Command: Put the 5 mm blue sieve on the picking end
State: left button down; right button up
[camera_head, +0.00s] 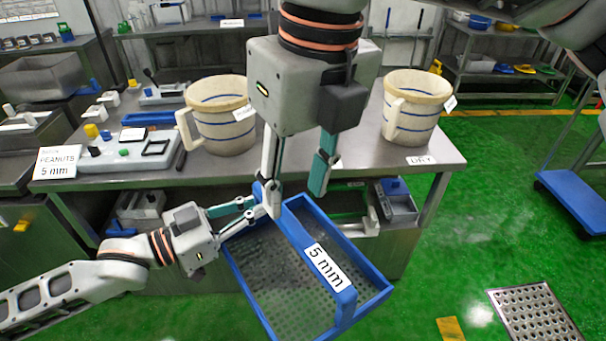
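The blue 5 mm sieve (372,299) is an open tray with a perforated bottom and a raised blue bar across it, labelled "5 mm". It appears in the air in front of the metal table. My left gripper (265,207) comes in from the left, its fingers closed at the far end of the bar; the exact contact is partly hidden. My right gripper (297,197) comes down from above with its fingers wide apart, empty, above the far part of the sieve. I cannot tell which part of the scene is the picking end.
The metal table (405,158) holds two cream jugs (225,125) (413,112), a control panel (125,150) and a "PEANUTS 5 mm" sign (57,162). A blue cart (580,200) and a floor grate (537,312) are at the right. Green floor between is clear.

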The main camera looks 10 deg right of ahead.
aim_at(296, 229)
pick_arm(q)
jog(key=shift+r, duration=0.1)
pick_arm(e)
jog(key=shift+t, duration=0.3)
jog(key=f, duration=0.3)
jog(key=w+f, duration=0.1)
jog(key=f, duration=0.3)
jog(key=w+f, duration=0.1)
jog(key=f, duration=0.3)
jog(key=shift+w+f, duration=0.1)
jog(key=shift+f, duration=0.15)
grip_shut()
pick_arm(q)
jog(key=c, duration=2.1)
grip_release()
